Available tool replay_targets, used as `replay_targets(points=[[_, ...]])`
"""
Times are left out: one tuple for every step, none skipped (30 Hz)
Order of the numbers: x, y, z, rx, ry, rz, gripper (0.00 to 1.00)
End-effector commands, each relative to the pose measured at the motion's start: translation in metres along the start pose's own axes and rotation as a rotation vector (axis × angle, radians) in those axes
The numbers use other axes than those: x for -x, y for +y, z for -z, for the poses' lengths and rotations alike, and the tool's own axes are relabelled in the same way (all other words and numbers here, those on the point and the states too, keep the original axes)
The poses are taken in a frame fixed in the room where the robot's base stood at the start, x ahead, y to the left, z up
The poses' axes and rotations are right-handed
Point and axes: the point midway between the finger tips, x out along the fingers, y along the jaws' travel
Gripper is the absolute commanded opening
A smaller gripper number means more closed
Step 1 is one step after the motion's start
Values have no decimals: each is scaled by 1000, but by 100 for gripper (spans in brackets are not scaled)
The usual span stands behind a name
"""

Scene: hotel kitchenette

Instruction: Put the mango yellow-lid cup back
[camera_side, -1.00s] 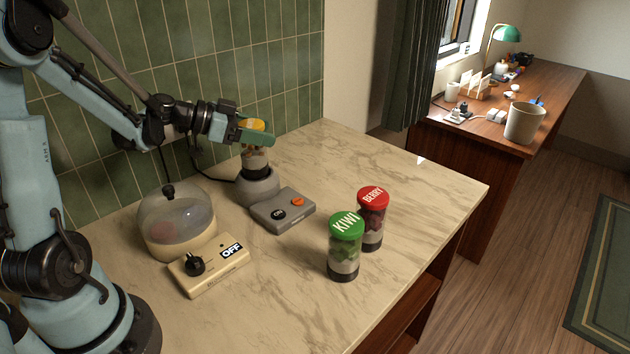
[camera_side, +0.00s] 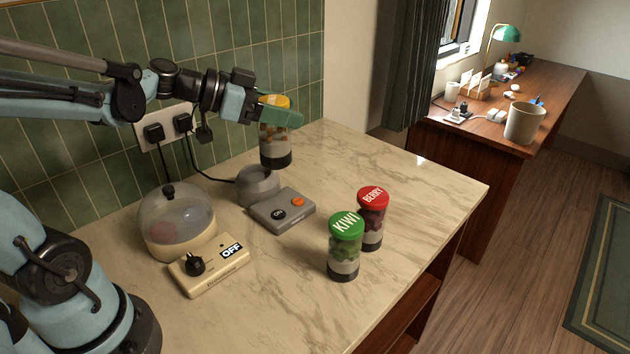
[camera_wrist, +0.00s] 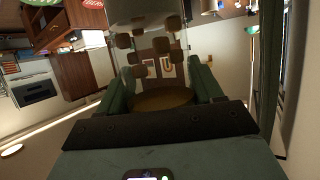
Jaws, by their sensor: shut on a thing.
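The mango cup (camera_side: 275,145) has a yellow lid, clear sides with orange-brown chunks and a dark base. My gripper (camera_side: 278,115) is shut on it near the lid and holds it upright in the air, above and to the right of the grey blender base. In the wrist view the cup (camera_wrist: 150,60) fills the space between my green fingers (camera_wrist: 165,95), with brown chunks inside. The blender base (camera_side: 258,186) has an empty round socket and a control box (camera_side: 283,211) with a dark knob and an orange button.
A green-lid KIWI cup (camera_side: 345,250) and a red-lid BERRY cup (camera_side: 372,215) stand close together on the marble counter (camera_side: 420,200). A domed cooker (camera_side: 177,225) with an OFF box (camera_side: 210,268) is at left. Counter behind the cups is clear.

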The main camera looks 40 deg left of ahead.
Motion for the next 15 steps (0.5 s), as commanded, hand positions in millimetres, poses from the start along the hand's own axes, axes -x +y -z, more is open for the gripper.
replay_targets(points=[[-1,6,1,-5,0,-12,15],[-2,10,2,-9,-1,-25,15],[-4,18,1,-18,-2,-47,15],[-6,25,1,-27,-4,-68,15],[-8,34,0,-39,-6,-95,15],[-11,48,-1,-57,-8,-139,15],[-13,59,-3,-71,-11,-176,15],[-15,72,-4,-89,-13,-217,15],[-17,91,-7,-114,-16,-277,15],[-17,105,-9,-133,-18,-324,15],[-17,120,-12,-154,-19,-372,15],[-16,140,-15,-181,-20,-438,15],[-15,154,-18,-201,-20,-487,15],[-13,169,-21,-223,-20,-536,15],[-10,187,-26,-250,-21,-602,15]])
